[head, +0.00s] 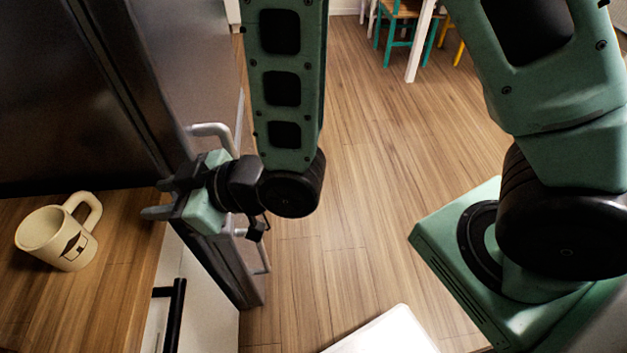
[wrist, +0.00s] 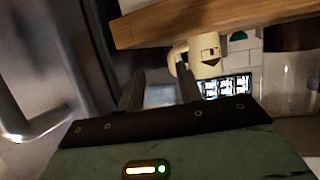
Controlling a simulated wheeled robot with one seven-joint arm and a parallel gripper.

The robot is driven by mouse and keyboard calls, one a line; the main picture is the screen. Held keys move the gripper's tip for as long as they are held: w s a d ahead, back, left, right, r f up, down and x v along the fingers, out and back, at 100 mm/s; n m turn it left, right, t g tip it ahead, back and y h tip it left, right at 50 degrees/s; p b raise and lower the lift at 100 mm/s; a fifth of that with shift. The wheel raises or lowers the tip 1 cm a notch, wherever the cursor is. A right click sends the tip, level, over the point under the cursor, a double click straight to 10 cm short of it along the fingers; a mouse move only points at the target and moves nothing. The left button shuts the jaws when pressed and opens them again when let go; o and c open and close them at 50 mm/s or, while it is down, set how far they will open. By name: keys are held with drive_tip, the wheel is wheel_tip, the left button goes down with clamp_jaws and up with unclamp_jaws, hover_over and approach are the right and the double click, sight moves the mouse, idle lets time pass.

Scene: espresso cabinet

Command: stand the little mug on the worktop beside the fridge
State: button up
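The little cream mug (head: 60,243), with a dark printed mark, stands upright on the wooden worktop (head: 100,290) at the left of the head view. Its handle points toward the fridge and my gripper. The dark fridge (head: 95,80) is just behind the worktop. My gripper (head: 158,199) is open and empty at the worktop's right edge, its fingers pointing toward the mug with a gap between. In the wrist view the mug (wrist: 208,57) appears upside down beyond the fingertips (wrist: 160,80), with the worktop (wrist: 190,20) above it.
A metal fridge handle (head: 213,132) is close behind my gripper. A white drawer front with a black handle (head: 175,312) is below the worktop edge. A white surface (head: 385,335) shows at the bottom. Chairs (head: 405,30) are far off; the wooden floor between is clear.

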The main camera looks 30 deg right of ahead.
drive_tip(key=s+d+r+m+g+h, duration=0.1)
drive_tip(key=s+d+r+g+h, duration=0.2)
drive_tip(key=d, duration=0.6)
drive_tip(key=s+d+r+m+g+h, duration=0.2)
drive_tip(key=s+d+r+g+h, duration=0.1)
drive_tip(key=s+d+h, duration=0.5)
drive_tip(key=shift+s+d+m+g, duration=0.3)
drive_tip(key=shift+s+d+g, duration=0.35)
drive_tip(key=shift+s+g, duration=0.3)
drive_tip(key=shift+r, duration=0.15)
drive_tip(key=shift+a, duration=0.15)
